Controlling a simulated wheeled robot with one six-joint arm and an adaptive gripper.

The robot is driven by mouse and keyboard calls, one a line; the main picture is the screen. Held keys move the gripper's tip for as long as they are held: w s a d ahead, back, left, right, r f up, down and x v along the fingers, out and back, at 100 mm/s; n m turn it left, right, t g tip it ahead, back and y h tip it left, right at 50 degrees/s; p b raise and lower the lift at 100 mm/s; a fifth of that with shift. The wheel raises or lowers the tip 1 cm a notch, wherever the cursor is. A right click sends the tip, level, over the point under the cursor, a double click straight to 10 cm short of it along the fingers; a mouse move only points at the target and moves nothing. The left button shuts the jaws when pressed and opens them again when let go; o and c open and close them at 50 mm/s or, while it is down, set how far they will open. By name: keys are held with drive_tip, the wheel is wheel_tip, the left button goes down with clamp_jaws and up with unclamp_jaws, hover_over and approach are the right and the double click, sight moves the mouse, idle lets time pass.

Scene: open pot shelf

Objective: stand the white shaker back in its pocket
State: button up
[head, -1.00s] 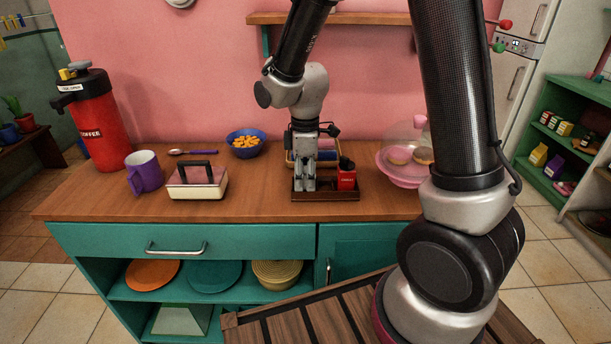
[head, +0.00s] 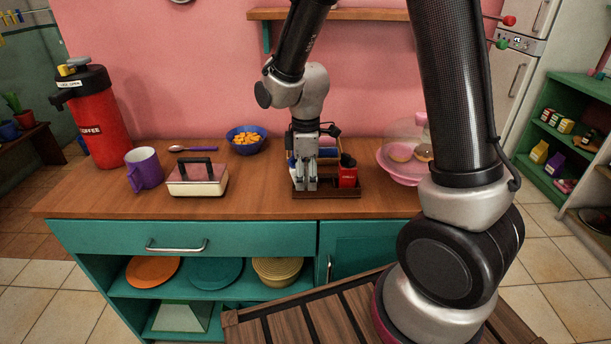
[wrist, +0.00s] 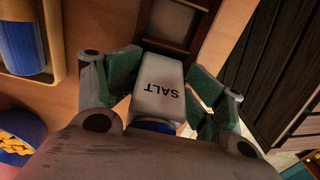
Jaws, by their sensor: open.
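The white shaker (wrist: 160,88) has "SALT" on its side and a blue end nearest the camera in the wrist view. It sits between the two fingers of my gripper (wrist: 163,80), which are open on either side of it. Its far end meets the dark wooden caddy (wrist: 168,46); I cannot tell how deep it sits in a pocket. In the head view my gripper (head: 306,184) points down at the left part of the caddy (head: 325,194) and mostly hides the shaker. A red shaker (head: 348,177) with a black top stands at the caddy's right.
A tray with a blue item (wrist: 22,42) stands behind the caddy. A glass-domed pink stand (head: 398,172) is to the right. A butter dish (head: 197,180), purple mug (head: 144,168) and blue bowl (head: 246,139) are to the left. The counter between dish and caddy is clear.

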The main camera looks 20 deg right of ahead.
drive_tip(key=shift+w, duration=0.1)
drive_tip(key=shift+r, duration=0.3)
wheel_tip(320, 180, up, 11)
drive_tip(key=shift+r, duration=0.2)
drive_tip(key=shift+s+d+f+m, duration=0.1)
drive_tip(key=shift+s+m, duration=0.15)
drive_tip(key=shift+m, duration=0.65)
drive_tip(key=s+d+r+m+t, duration=0.2)
drive_tip(key=s+d+r+m, duration=0.2)
drive_tip(key=s, duration=0.5)
drive_tip(key=s+d+r+m+t, duration=0.2)
drive_tip(key=s+d+r+m, duration=0.3)
drive_tip(key=s+d+m, duration=0.3)
drive_tip(key=s+d, duration=0.1)
drive_tip(key=d, duration=0.1)
drive_tip(key=shift+s+d+r+m, duration=0.2)
drive_tip(key=shift+d+m, duration=0.1)
drive_tip(key=shift+d, duration=0.05)
